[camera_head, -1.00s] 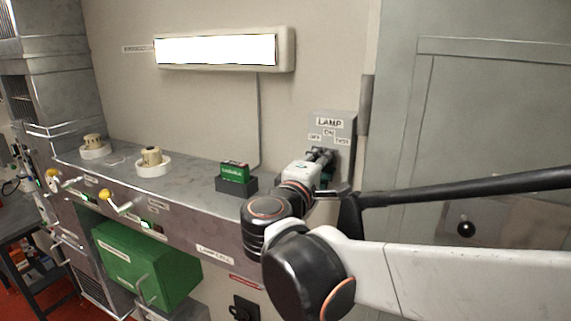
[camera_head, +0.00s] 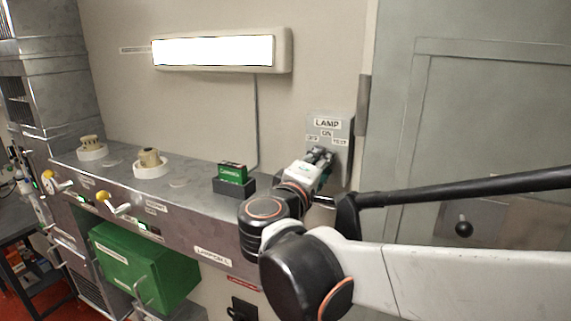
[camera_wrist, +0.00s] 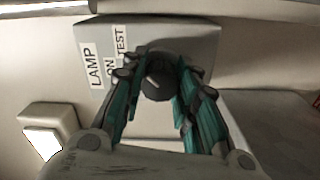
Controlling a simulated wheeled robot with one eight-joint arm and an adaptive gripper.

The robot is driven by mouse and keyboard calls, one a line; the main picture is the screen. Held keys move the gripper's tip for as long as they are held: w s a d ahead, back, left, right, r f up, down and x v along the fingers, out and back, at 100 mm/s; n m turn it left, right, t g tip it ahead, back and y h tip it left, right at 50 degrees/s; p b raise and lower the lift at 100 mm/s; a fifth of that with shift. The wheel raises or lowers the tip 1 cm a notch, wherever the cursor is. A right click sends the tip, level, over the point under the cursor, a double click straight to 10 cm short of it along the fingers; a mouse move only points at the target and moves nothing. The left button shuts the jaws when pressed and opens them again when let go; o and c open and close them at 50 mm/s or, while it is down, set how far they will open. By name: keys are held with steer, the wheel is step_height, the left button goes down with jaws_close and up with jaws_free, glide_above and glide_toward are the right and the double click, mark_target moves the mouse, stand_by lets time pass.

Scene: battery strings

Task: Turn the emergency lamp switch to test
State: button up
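The grey lamp switch box (camera_head: 338,165) is on the wall, with LAMP, OFF, ON and TEST labels. It also shows turned on its side in the wrist view (camera_wrist: 195,38). Its dark round switch knob (camera_wrist: 158,86) has a short pale mark slanting to the upper left, toward the side of the ON and TEST labels. My gripper (camera_head: 320,156) is at the box and hides the knob in the head view.
A lit emergency lamp (camera_head: 215,52) is on the wall at upper left. A grey bench (camera_head: 195,183) below carries a green box in a dark holder (camera_head: 234,187) and two round cream fittings. A grey door (camera_head: 480,110) is at right.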

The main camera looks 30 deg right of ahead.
steer(key=shift+o, duration=1.2)
steer(key=shift+s+d+f, duration=0.1)
steer(key=shift+s, duration=0.05)
steer(key=v, duration=1.2)
